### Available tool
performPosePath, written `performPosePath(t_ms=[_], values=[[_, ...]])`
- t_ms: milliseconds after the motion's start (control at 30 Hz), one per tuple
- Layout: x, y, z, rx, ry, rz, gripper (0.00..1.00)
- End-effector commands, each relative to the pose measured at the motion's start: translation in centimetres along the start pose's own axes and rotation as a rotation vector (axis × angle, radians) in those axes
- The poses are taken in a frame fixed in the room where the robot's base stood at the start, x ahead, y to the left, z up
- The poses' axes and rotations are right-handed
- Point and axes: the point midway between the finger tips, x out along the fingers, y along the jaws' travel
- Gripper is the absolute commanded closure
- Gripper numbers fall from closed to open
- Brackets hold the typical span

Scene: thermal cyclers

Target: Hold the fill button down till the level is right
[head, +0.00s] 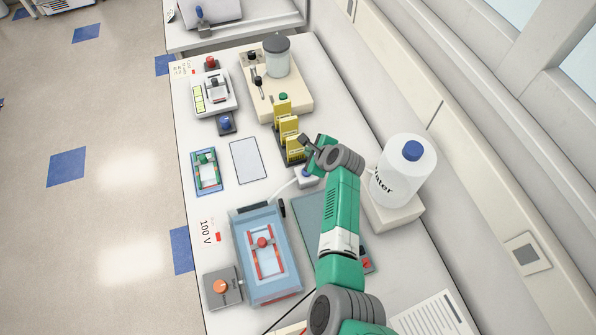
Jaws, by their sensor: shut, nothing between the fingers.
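My gripper (307,167) is at the end of the green arm, to the left of the water bottle. Its fingers are small and partly hidden by the wrist; they look shut and empty. Just below it is a small white box with a blue button (306,174), partly covered by the arm; I cannot tell whether the fingers touch the button. A pale hose (284,187) runs from the box toward a clear blue tank (283,291) with a red-edged tray (262,258) inside. The liquid level is too small to read. The white water bottle (398,178) stands upright.
Yellow racks (288,128) stand close behind my gripper. A grey box with an orange knob (221,287) sits left of the tank. A beige device with a lidded jar (277,58) is at the back. A dark flat plate (306,212) lies partly under my arm.

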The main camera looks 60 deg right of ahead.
Motion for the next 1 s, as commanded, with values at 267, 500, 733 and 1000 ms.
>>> performPosePath(t_ms=[267, 500, 733, 1000], values=[[0.1, 0.0, 0.0, -0.003, 0.000, -0.001, 1.00], [1.3, 0.9, -0.9, -0.005, 0.000, -0.001, 1.00], [3.6, 2.6, -2.6, -0.005, 0.000, -0.001, 1.00], [6.0, 4.2, -4.3, -0.005, 0.000, -0.002, 1.00]])
